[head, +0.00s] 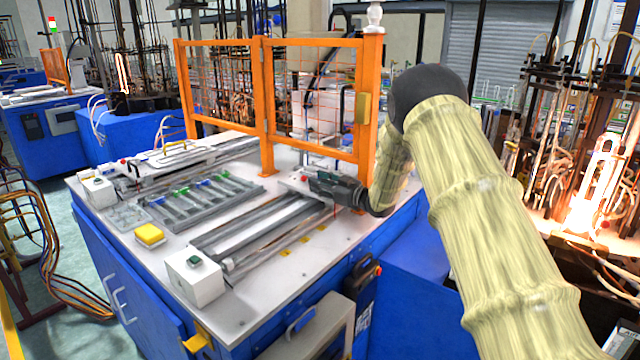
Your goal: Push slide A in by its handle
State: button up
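My gripper (318,182), dark and seen from the side, is low over the worktable, in front of the orange fence. Its fingers point left, beside a white plate (290,178) at the far end of the near pair of grey rails (262,232). Any handle there is hidden by the gripper or too small to make out. I cannot tell whether the fingers touch it or are open. A second white slide plate (178,155) with a yellow handle (176,146) sits at the left rear. No label shows which is slide A.
A grey rack (200,205) with green and blue pieces lies between the two rail sets. A yellow block (149,235) and white button box (194,276) stand near the front edge. The orange mesh fence (310,95) stands behind. Glowing equipment (590,195) is at right.

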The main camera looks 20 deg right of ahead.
jog(key=v, duration=1.1)
jog(key=shift+s+d, duration=0.15)
jog(key=shift+s, duration=0.2)
jog(key=shift+r, duration=0.1)
